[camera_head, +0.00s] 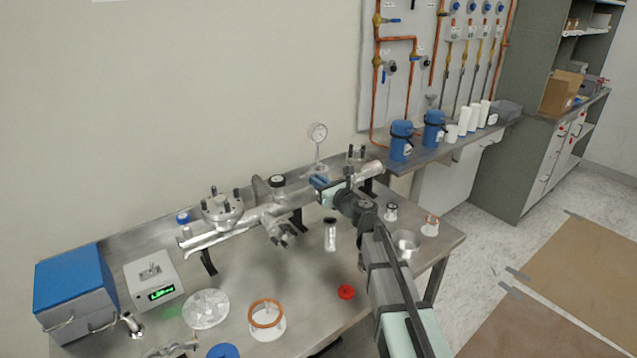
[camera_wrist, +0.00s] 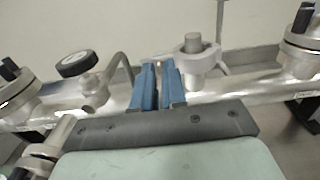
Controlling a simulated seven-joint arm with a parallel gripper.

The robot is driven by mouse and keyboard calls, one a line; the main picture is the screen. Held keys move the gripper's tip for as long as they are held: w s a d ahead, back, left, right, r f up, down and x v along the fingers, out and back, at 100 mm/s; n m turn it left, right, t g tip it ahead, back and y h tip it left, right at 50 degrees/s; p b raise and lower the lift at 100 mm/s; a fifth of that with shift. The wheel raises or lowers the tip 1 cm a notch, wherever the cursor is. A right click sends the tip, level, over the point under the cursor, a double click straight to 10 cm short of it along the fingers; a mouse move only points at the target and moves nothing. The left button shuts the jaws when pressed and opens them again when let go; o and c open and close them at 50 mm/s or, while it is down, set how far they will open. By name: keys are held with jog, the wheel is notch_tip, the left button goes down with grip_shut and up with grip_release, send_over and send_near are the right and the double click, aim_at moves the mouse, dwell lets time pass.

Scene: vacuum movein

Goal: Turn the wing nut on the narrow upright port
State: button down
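The narrow upright port (camera_wrist: 194,42) shows in the wrist view as a short grey stub with a clamp (camera_wrist: 202,60) around it, on the horizontal metal pipe. I cannot make out the wing nut, which may be hidden by the fingers. I cannot tell whether the fingers touch anything.
A black knob (camera_wrist: 76,63) and a bent tube lie left of the fingers. A flanged port (camera_wrist: 303,38) stands at the right. On the bench are a blue-topped box (camera_head: 70,278), a controller (camera_head: 153,280), a red knob (camera_head: 346,292) and several small parts. The bench front centre is mostly clear.

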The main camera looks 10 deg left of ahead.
jog(key=shift+n, duration=0.3)
jog(key=n, duration=2.7)
jog(key=shift+f+n, duration=0.3)
dwell(0.4)
jog(key=c, duration=1.5)
grip_release()
jog(key=shift+s, duration=0.15)
